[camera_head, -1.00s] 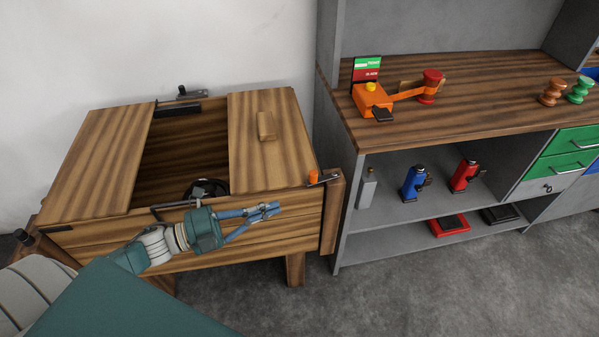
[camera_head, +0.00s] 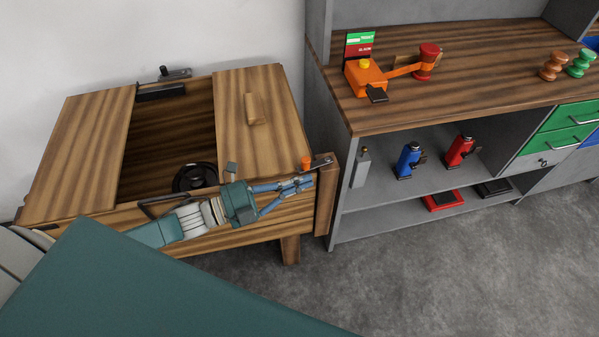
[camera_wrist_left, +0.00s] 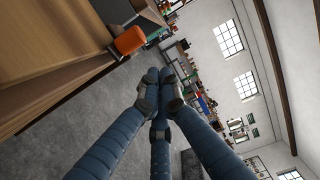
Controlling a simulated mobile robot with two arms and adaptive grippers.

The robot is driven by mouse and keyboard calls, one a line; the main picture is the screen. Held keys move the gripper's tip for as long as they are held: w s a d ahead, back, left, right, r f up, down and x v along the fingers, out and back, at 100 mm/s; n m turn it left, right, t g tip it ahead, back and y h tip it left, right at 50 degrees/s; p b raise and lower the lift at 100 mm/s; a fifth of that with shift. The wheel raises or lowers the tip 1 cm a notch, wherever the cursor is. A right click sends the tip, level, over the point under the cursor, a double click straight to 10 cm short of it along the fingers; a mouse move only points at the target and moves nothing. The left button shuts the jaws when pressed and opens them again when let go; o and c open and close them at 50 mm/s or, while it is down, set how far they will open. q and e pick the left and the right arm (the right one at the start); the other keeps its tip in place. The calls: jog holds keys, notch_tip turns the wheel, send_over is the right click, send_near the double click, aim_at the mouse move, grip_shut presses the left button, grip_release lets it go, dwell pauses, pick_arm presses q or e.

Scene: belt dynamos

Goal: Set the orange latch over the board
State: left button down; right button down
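The orange latch (camera_head: 306,163) is a small orange knob on a dark metal lever at the front right corner of the wooden box. The wooden board (camera_head: 283,128) with a raised grip lies on the right part of the box top. My left gripper (camera_head: 306,182) is just below and in front of the latch, apart from it. Its fingers come together at the tips with nothing between them. In the left wrist view the orange knob (camera_wrist_left: 129,41) is up and left of the fingertips (camera_wrist_left: 160,84). My right gripper is in neither view.
The box has an open middle with a black handwheel (camera_head: 194,178) inside. A second latch (camera_head: 175,73) is at the back edge. A grey workbench (camera_head: 345,225) stands close on the right, with an orange device (camera_head: 364,77) on top. Grey floor lies in front.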

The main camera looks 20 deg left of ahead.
aim_at(307, 165)
pick_arm(q)
jog(key=shift+w+a, duration=0.55)
jog(key=shift+w, duration=0.35)
jog(key=shift+w+a+f+b, duration=0.15)
jog(key=shift+w+a+b, duration=0.3)
jog(key=shift+a, duration=0.3)
jog(key=shift+w+a, duration=0.15)
jog(key=shift+a, duration=0.05)
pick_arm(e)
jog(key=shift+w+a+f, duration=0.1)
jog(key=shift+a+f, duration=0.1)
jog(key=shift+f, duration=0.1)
